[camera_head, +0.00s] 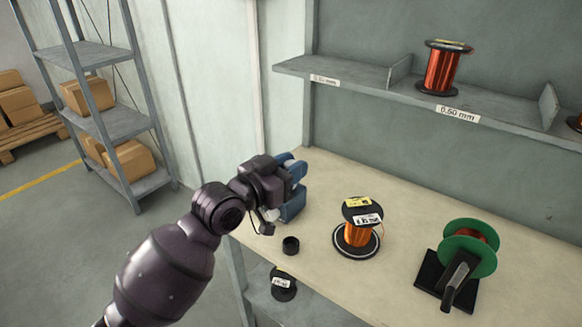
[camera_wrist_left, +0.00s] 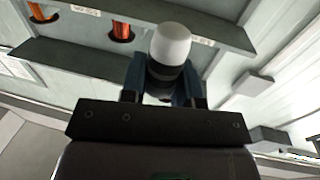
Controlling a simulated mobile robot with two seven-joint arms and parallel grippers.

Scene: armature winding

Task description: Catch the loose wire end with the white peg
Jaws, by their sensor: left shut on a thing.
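My left gripper (camera_head: 287,193) is at the left part of the bench, above its surface, with blue fingers. It is shut on the white peg (camera_wrist_left: 170,45), whose rounded white end and dark collar show between the blue fingers in the left wrist view. In the head view only a small white part of the peg (camera_head: 272,214) shows below the fingers. A copper wire spool (camera_head: 356,236) with a black top stands upright on the bench to the right, apart from the gripper. A thin wire bit seems to stick out at its right side; its end is too small to tell. My right gripper is not in view.
A green-flanged reel (camera_head: 468,250) on a black stand is at the right of the bench (camera_head: 405,220). A small black cup (camera_head: 290,245) stands near the front edge. A shelf (camera_head: 345,80) with a copper spool (camera_head: 441,70) runs above the back. Bench between the spools is clear.

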